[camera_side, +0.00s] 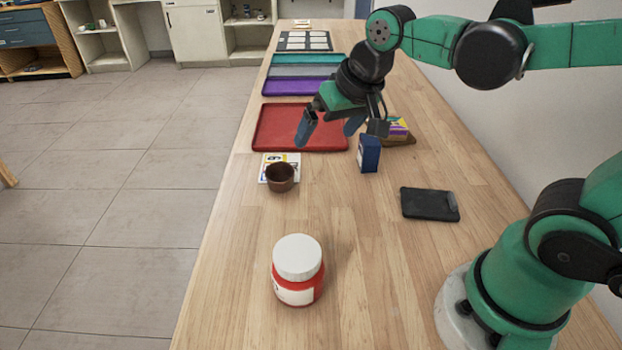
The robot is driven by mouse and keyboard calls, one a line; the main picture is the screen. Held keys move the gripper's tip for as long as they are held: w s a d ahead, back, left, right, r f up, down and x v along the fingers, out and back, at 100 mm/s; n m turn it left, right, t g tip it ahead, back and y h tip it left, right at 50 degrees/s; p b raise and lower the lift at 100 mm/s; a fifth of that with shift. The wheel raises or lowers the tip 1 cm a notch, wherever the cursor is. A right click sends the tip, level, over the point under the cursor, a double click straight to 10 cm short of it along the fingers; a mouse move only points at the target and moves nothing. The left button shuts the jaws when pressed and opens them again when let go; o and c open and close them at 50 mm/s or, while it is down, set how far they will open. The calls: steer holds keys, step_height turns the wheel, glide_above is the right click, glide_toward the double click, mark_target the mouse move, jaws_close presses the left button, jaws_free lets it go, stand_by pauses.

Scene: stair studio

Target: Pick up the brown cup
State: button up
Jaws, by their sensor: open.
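The brown cup (280,178) stands upright on the wooden table, at the front edge of a white printed card (268,168). It looks empty from here. My gripper (328,132) is open, with its fingers pointing down and to the left. In this view it shows over the red tray's area, behind and to the right of the cup, apart from it. I see nothing between the fingers. How high the fingertips are above the table is hard to tell.
A red-and-white jar (297,272) stands in front. A small blue box (369,154) stands near my gripper. A black flat object (430,204) lies to the right. A red tray (262,140) lies behind the cup, with a purple tray (285,87) beyond. Table around the cup's front is clear.

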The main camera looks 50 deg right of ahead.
steer(key=w+f+m+g, duration=0.2)
steer(key=w+m+g, duration=0.15)
steer(key=w, duration=0.25)
steer(key=m+g, duration=0.1)
steer(key=m, duration=0.3)
glide_toward(280, 172)
steer(key=shift+s+a+f, duration=0.65)
steer(key=shift+s+f, duration=0.05)
steer(key=shift+s, duration=0.1)
steer(key=shift+w+f+m+g, duration=0.2)
steer(key=shift+f+m+g, duration=0.2)
steer(key=shift+f, duration=2.95)
steer(key=c, duration=1.2)
